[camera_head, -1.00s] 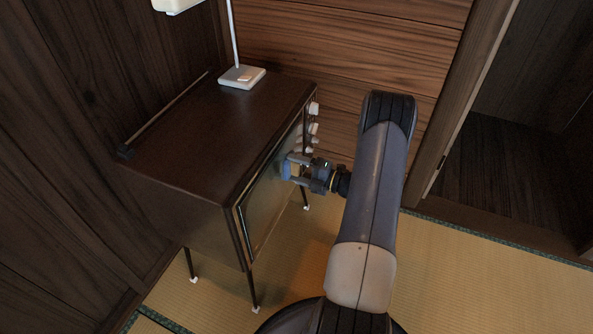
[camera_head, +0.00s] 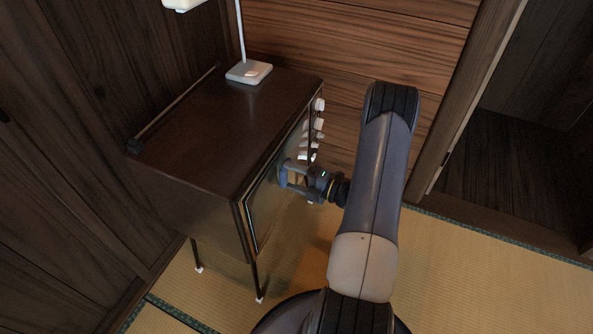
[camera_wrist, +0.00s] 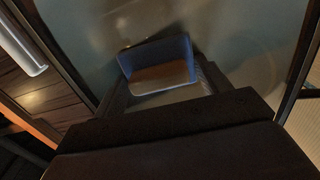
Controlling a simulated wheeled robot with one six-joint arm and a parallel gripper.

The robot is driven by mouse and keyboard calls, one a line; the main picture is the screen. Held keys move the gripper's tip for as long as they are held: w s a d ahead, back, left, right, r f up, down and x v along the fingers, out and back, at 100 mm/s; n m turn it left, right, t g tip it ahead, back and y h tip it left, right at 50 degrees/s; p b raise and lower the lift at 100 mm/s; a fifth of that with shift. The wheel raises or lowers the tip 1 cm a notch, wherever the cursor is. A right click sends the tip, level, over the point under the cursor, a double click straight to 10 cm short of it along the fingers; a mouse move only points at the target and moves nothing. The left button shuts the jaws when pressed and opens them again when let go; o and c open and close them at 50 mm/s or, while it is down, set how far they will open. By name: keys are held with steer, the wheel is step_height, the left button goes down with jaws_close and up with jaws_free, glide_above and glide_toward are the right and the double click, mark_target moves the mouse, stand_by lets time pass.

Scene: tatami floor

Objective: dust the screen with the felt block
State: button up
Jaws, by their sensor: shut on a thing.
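The screen (camera_head: 263,211) is the glassy front of a dark wooden television cabinet (camera_head: 222,130) on thin legs, seen at a steep angle in the head view. In the wrist view the screen (camera_wrist: 85,35) fills most of the background, grey and hazy. My gripper (camera_head: 286,174) is at the screen's face, about mid-height. It is shut on the felt block (camera_wrist: 160,70), which looks blue with a brownish face in the wrist view. The block is against or very close to the screen; contact cannot be told for sure. In the head view the fingers mostly hide the block.
Several pale knobs (camera_head: 318,125) stick out of the cabinet front beyond my gripper. A white lamp (camera_head: 249,72) and a thin rod (camera_head: 175,108) are on the cabinet top. A wooden wall stands behind; tatami (camera_head: 450,255) lies clear at right.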

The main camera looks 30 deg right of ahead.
steer(key=shift+s+a, duration=0.45)
steer(key=shift+a, duration=0.2)
steer(key=v, duration=0.6)
steer(key=shift+p, duration=0.35)
steer(key=shift+d, duration=0.1)
steer(key=v, duration=0.3)
steer(key=shift+r, duration=0.1)
stand_by(0.4)
